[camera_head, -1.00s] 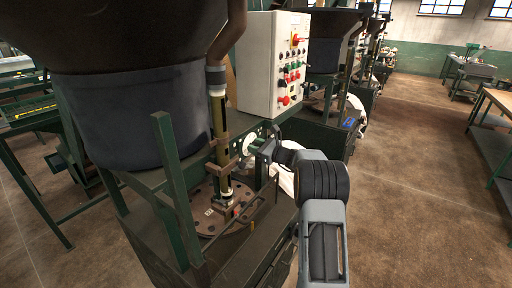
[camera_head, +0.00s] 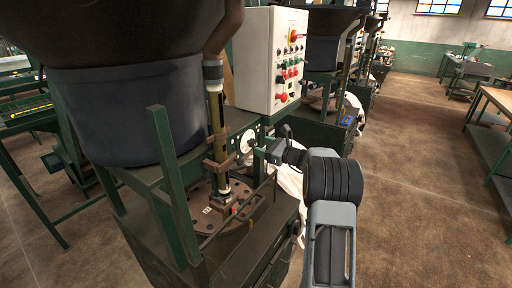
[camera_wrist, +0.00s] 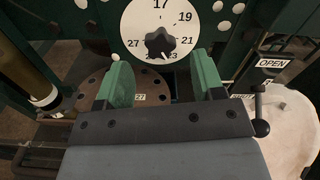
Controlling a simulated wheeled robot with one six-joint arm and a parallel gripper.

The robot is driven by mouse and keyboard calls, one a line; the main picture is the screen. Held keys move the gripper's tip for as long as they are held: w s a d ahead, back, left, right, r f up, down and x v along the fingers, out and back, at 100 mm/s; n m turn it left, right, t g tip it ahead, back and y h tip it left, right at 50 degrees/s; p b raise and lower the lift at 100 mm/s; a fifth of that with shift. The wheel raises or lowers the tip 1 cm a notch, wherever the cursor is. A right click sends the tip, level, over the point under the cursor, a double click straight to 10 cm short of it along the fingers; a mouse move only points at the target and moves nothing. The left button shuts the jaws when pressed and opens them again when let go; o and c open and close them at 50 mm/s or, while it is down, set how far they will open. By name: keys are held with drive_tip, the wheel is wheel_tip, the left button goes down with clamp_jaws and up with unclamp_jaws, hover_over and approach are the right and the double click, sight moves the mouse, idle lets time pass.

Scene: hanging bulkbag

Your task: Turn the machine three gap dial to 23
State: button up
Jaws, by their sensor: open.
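The gap dial (camera_wrist: 190,33) is a white disc with black numbers, upright in the top middle of the wrist view. Readable are 17, 19, 21, 23 and 27; the number between 23 and 27 is mostly hidden. In the head view the dial (camera_head: 246,140) shows small on the green machine, just left of my gripper (camera_head: 260,149).
A lever with a black ball (camera_wrist: 261,129) stands right of my gripper, below an OPEN plate (camera_wrist: 274,63). A vertical tube (camera_head: 217,120) stands left of the dial, above a round bolted plate (camera_head: 206,205). A white control box (camera_head: 270,60) is above. Open floor lies right.

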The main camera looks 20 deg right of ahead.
drive_tip(key=b+v, duration=0.1)
drive_tip(key=v, duration=0.8)
drive_tip(key=shift+b, duration=0.3)
drive_tip(key=s+a+f+n+g+h, duration=0.2)
drive_tip(key=s+a+f+n+g, duration=0.7)
drive_tip(key=s+f+n, duration=0.1)
drive_tip(key=s+a+r+n+g+h, duration=0.1)
drive_tip(key=s+a+r+n+h, duration=0.1)
drive_tip(key=s+a+n+h, duration=0.2)
drive_tip(key=s+a+r+n+g+h, duration=0.1)
drive_tip(key=s+a+n+h, duration=0.3)
drive_tip(key=s+a+n, duration=0.4)
drive_tip(key=s+r+n, duration=0.1)
drive_tip(key=s+n, duration=0.3)
drive_tip(key=s, duration=0.1)
drive_tip(key=shift+a+r+n, duration=0.2)
drive_tip(key=shift+r+n, duration=0.05)
drive_tip(key=shift+n, duration=0.15)
